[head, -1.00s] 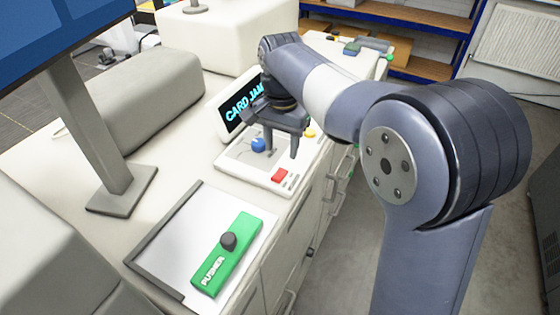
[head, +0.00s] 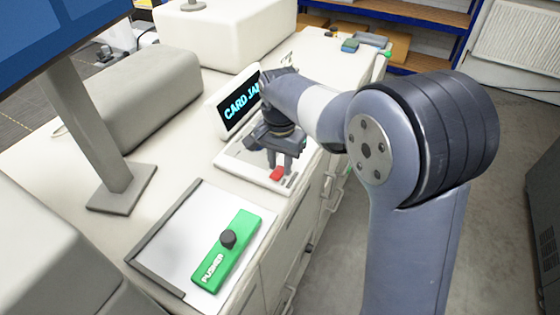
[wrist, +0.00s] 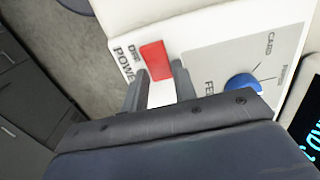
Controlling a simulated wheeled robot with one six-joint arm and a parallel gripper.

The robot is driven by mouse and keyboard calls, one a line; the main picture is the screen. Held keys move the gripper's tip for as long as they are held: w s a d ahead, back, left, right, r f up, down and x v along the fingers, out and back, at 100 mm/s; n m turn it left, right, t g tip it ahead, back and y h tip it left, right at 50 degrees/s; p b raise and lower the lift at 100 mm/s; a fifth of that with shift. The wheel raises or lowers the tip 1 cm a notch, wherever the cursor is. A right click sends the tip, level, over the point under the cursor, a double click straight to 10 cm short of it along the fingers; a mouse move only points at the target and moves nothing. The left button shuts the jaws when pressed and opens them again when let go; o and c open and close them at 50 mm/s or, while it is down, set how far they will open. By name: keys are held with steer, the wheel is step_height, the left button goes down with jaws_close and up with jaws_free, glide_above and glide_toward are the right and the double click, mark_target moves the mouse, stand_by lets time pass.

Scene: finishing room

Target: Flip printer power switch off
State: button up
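The red power switch (head: 277,174) sits at the front right corner of the white control panel (head: 232,164). In the wrist view the red switch (wrist: 156,60) lies beside lettering that reads "POWE", partly hidden. My gripper (head: 282,166) points down just over the switch. In the wrist view its two fingers (wrist: 158,85) stand apart, with the red switch just beyond and between their tips. Whether a finger touches the switch cannot be told. The screen (head: 238,105) behind the panel reads "CARD JA", the rest hidden by my arm.
A blue knob (wrist: 243,84) is on the panel near the gripper. A green pusher (head: 226,250) with a black knob lies on a white plate nearer to me. A grey monitor stand (head: 120,190) is at left. Floor is clear right of the cabinet.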

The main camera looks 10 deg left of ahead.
steer(key=c, duration=0.5)
steer(key=shift+s+a+f+t+b, duration=0.15)
steer(key=shift+t+b, duration=0.45)
steer(key=shift+b, duration=0.5)
steer(key=shift+c, duration=0.2)
steer(key=shift+s+r+t+h+b, duration=0.2)
steer(key=shift+t+h+b, duration=0.3)
steer(key=shift+t+b, duration=0.4)
steer(key=o, duration=1)
steer(key=shift+r, duration=0.1)
steer(key=b+v, duration=0.1)
steer(key=v, duration=0.9)
steer(key=shift+r, duration=0.4)
